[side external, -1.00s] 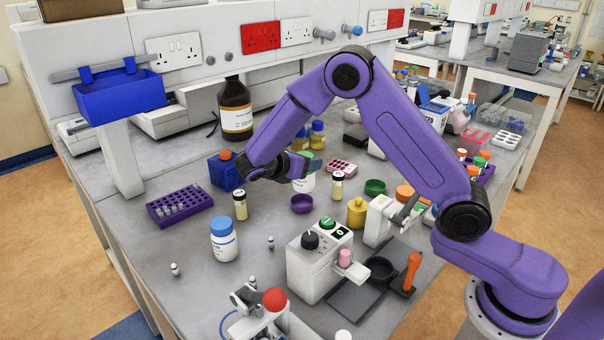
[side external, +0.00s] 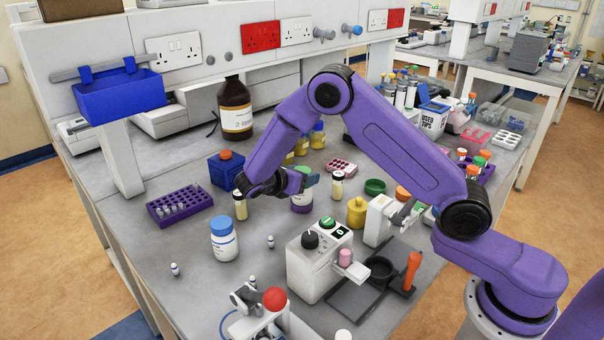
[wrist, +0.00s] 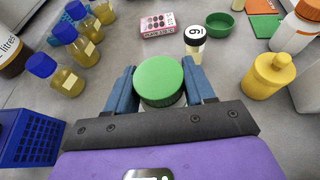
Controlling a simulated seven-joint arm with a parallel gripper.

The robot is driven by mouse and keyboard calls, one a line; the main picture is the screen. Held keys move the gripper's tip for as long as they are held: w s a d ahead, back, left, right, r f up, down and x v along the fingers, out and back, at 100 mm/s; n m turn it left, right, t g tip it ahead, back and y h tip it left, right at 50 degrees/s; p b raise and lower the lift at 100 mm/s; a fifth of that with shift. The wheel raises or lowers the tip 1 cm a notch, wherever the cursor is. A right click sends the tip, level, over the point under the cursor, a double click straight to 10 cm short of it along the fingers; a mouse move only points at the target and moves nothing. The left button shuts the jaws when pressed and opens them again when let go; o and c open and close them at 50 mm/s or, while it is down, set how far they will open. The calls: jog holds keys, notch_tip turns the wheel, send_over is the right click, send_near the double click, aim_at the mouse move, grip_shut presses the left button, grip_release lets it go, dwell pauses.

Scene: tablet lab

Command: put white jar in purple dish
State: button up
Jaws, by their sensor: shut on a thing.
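The white jar (side external: 302,199) has a green lid, which fills the middle of the wrist view (wrist: 160,80). My gripper (side external: 308,180) is shut on the jar, with one blue finger on each side of it in the wrist view. The jar is upright at the purple dish (side external: 301,210). Only a little of the dish shows around the jar's lower part in the side view. I cannot tell whether the jar's base touches the dish floor. The dish is hidden in the wrist view.
A small vial (side external: 337,187) stands close to the right of the jar. A green dish (side external: 375,187) and a yellow pot (side external: 357,212) are further right. Another vial (side external: 240,205) stands left, below my wrist. A white machine (side external: 320,262) stands in front.

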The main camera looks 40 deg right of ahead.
jog(key=shift+f, duration=0.15)
jog(key=o, duration=1.1)
jog(key=shift+r, duration=0.35)
jog(key=v, duration=1.2)
jog(key=shift+r, duration=0.1)
